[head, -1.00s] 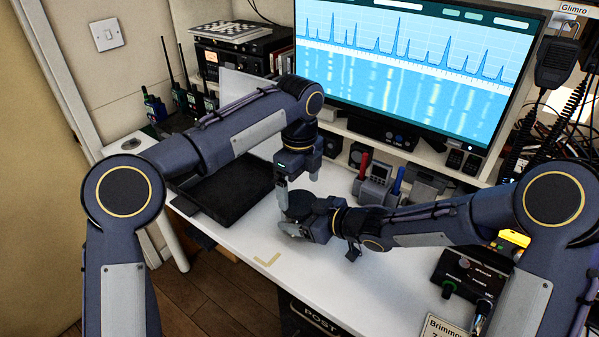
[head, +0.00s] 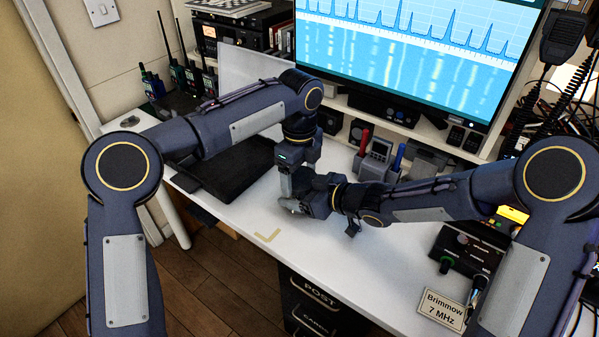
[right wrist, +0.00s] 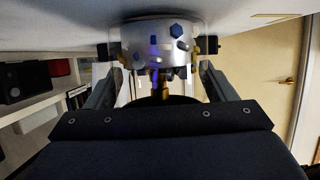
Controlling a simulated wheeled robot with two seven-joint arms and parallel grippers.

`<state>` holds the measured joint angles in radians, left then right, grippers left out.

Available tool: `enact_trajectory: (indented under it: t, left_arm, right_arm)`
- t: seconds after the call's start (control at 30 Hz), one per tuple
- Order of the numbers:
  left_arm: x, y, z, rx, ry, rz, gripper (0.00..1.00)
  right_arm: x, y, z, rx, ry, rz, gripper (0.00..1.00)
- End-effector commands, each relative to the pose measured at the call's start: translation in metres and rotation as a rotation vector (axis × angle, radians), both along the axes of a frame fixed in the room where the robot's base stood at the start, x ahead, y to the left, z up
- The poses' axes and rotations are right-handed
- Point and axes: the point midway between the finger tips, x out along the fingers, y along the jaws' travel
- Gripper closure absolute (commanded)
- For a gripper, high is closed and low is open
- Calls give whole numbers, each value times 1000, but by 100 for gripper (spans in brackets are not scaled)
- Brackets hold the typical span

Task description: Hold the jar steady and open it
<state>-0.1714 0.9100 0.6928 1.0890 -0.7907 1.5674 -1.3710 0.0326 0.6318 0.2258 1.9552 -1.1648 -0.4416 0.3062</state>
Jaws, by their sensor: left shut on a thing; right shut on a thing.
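The jar (right wrist: 160,42) shows in the right wrist view, at the top of the picture between my right fingers. It looks clear or silvery, with blue hexagonal pieces and brass-coloured bits. My right gripper (right wrist: 159,50) is shut on the jar from the side, low over the white desk. In the head view, my right gripper (head: 308,203) comes in from the right. My left gripper (head: 292,187) points down from above at the same spot, shut on the top of the jar, where the lid is. The grippers hide nearly all of the jar and lid in the head view.
A black tray or mat (head: 235,168) lies left of the grippers. A holder with red and blue pens (head: 378,160) stands behind them, below the monitor (head: 410,40). A tape corner mark (head: 268,236) lies on the desk (head: 330,250) in front. A black radio box (head: 465,250) stands at right.

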Motion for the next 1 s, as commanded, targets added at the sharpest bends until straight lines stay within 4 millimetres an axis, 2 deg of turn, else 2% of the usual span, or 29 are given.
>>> enact_trajectory:
  t: [0.13, 0.3, 0.4, 0.73, 0.77, 0.9, 1.0]
  left_arm:
    - [0, 0, 1, 2, -2, 108, 52]
    - [0, 0, 1, 1, -4, 429, 52]
    - [0, 0, 1, -1, -4, 553, 52]
    - [1, 0, 1, -3, -2, 595, 52]
    - [1, 0, 1, -3, -2, 595, 21]
    - [1, 0, 1, -3, -2, 594, 3]
    - [0, 0, 1, -1, 0, 593, 3]
  right_arm:
    - [0, 0, 0, 0, 0, 1, 86]
    - [0, 0, 0, -1, -1, 2, 86]
    - [0, 0, 0, -1, -1, 2, 86]
    - [-1, 1, 0, -1, -1, 3, 86]
    - [-1, 1, 0, -1, -1, 3, 86]
    - [0, 1, 0, 0, 0, 2, 86]
    - [0, 0, 0, 0, 0, 1, 86]
